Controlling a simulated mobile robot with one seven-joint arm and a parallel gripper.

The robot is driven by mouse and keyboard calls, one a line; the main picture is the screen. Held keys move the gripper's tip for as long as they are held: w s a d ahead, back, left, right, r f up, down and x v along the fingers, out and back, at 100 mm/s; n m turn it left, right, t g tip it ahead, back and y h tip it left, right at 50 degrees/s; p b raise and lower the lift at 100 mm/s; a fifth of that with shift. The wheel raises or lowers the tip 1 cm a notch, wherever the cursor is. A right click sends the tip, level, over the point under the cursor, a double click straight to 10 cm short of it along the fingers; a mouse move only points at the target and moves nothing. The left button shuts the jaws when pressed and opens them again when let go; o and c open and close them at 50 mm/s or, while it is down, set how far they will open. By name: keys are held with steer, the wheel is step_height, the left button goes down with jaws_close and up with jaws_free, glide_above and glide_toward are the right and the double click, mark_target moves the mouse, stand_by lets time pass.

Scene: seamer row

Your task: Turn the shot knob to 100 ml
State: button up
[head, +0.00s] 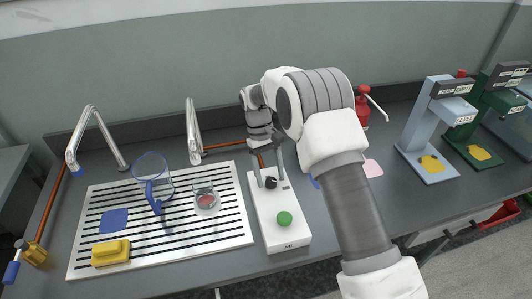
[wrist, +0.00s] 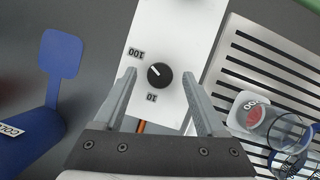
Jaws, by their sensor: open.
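The shot knob (head: 271,183) is a small black dial on top of a white dispenser box (head: 262,212) with a green button (head: 284,218) at its near end. In the wrist view the knob (wrist: 160,76) has a white pointer line aimed up-left, roughly toward the printed 100 mark (wrist: 136,53). The 10 mark (wrist: 152,97) sits just below the knob. My gripper (head: 270,177) points down over the box. It is open, with one finger on each side of the knob and a visible gap on both sides.
Right stand a red pump bottle (head: 362,106), a pale-blue machine (head: 428,125) and a green machine (head: 480,125).

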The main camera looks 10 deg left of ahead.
steer(key=p+v, duration=0.2)
steer(key=v, duration=1.4)
steer(key=shift+r, duration=0.4)
steer(key=s+d+r+m+t+y, duration=0.15)
steer(key=s+d+r, duration=0.25)
steer(key=d+r, duration=0.5)
steer(key=s+d+r+m+t+y, duration=0.1)
steer(key=s+d+r+m+t, duration=0.15)
steer(key=s+d+r, duration=0.45)
steer(key=s+d+f+m+t, duration=0.1)
steer(key=s+d+m+t, duration=0.1)
steer(key=s+d, duration=0.4)
steer(key=s+d+f+m+t, duration=0.1)
steer(key=s+d+t, duration=0.2)
steer(key=s, duration=0.9)
steer(key=shift+s+d+f+m, duration=0.25)
steer(key=shift+d+m, duration=0.15)
steer(key=shift+d, duration=1.1)
